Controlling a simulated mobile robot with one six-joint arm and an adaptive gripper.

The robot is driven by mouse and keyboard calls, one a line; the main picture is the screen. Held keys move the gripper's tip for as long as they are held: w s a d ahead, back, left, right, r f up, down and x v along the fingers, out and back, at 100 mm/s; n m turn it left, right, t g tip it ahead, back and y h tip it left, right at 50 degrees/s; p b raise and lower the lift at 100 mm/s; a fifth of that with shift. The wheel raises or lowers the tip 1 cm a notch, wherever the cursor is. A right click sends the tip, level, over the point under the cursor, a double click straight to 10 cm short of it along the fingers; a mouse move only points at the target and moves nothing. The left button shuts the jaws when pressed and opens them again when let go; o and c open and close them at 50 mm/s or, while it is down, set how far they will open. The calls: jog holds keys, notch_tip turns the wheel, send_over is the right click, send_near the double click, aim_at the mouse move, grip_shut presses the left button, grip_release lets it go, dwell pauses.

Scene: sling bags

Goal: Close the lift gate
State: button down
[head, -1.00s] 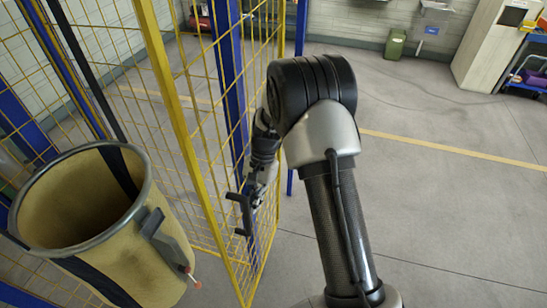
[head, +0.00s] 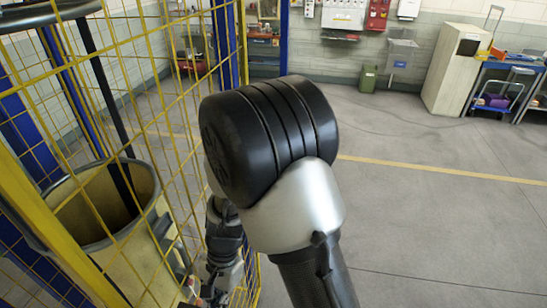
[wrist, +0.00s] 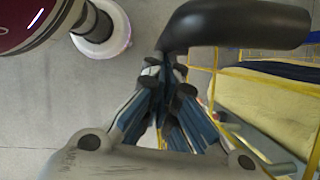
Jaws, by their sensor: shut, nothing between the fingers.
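The lift gate (head: 185,150) is a yellow-framed wire mesh panel on the left of the head view, its free edge just left of my arm. Part of it also shows at the right of the wrist view. A dark curved handle (wrist: 235,25) crosses the top of the wrist view. My gripper (wrist: 165,65) is shut and empty, its fingertips close to the handle's left end; I cannot tell if they touch. In the head view my gripper is low beside the gate, mostly hidden by my arm.
A beige sling bag (head: 135,258) with a grey rim stands behind the mesh; its side also shows in the wrist view (wrist: 260,105). A blue post (head: 228,45) stands behind the gate. Grey floor right of my arm is clear. A cabinet (head: 455,70) and carts stand far right.

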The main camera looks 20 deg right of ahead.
jog(key=shift+s+a, duration=0.6)
jog(key=shift+s, duration=0.25)
jog(key=shift+s+a, duration=0.6)
jog(key=shift+s, duration=0.25)
jog(key=w+d+r+p, duration=0.1)
jog(key=w+d+r, duration=0.45)
jog(key=r, duration=0.35)
jog(key=s+d+f+n+t+h+b, duration=0.1)
jog(key=s+d+n+t+h+b, duration=0.2)
jog(key=b, duration=1.5)
jog(key=s+d+n+t, duration=0.4)
jog(key=s+d+n, duration=0.2)
jog(key=s+d, duration=0.2)
jog(key=shift+f+t, duration=0.25)
jog(key=shift+t, duration=0.05)
